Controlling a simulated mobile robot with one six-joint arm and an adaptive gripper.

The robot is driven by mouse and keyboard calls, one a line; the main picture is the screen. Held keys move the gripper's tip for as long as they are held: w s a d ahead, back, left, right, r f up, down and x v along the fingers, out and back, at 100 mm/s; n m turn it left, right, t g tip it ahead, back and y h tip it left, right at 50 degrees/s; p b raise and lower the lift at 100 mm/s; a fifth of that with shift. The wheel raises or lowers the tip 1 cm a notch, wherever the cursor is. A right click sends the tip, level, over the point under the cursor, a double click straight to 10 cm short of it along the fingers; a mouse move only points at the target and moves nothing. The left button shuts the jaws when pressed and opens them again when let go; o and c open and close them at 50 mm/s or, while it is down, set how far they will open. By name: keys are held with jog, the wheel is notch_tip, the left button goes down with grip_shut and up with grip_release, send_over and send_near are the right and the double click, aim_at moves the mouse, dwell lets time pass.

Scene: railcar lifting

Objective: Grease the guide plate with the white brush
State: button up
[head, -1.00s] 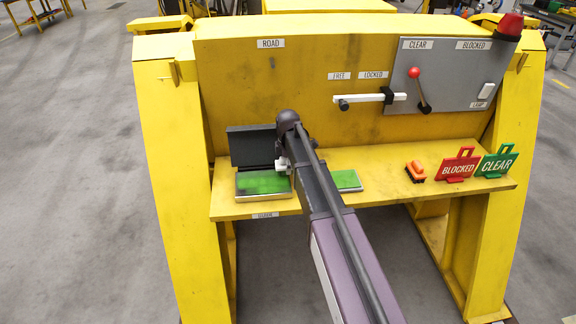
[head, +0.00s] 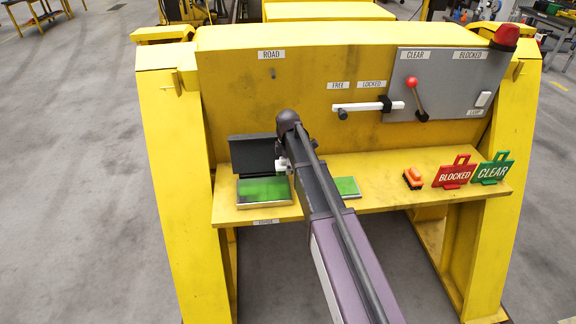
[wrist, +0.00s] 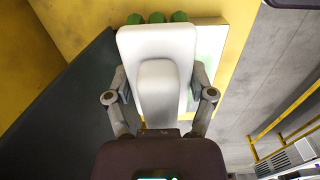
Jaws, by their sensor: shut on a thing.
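My gripper (wrist: 160,84) is shut on the white brush (wrist: 158,50), with a grey finger on each side of its handle. Several green bristle tufts show at the brush's far end. In the head view a white bit of the brush (head: 282,165) shows just behind the left green-topped plate (head: 264,190), which I take as the guide plate. Its top is bright green, uneven in shade, with a pale metal rim. My arm hides most of the gripper there. I cannot tell whether the bristles touch the plate.
A dark upright block (head: 251,152) stands behind the left plate. A second green pad (head: 346,187) lies right of my arm. An orange item (head: 413,179), a red BLOCKED sign (head: 455,172) and a green CLEAR sign (head: 493,168) stand at the shelf's right.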

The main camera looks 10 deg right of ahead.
jog(key=shift+r+p, duration=1.4)
jog(key=shift+r, duration=0.1)
jog(key=shift+a+f, duration=0.1)
jog(key=shift+a, duration=0.5)
jog(key=s+a, duration=0.2)
jog(key=a, duration=0.7)
jog(key=s+a+b, duration=0.1)
jog(key=s+a, duration=0.2)
jog(key=a, duration=0.5)
jog(key=shift+a+f, duration=0.35)
jog(key=shift+f, duration=0.05)
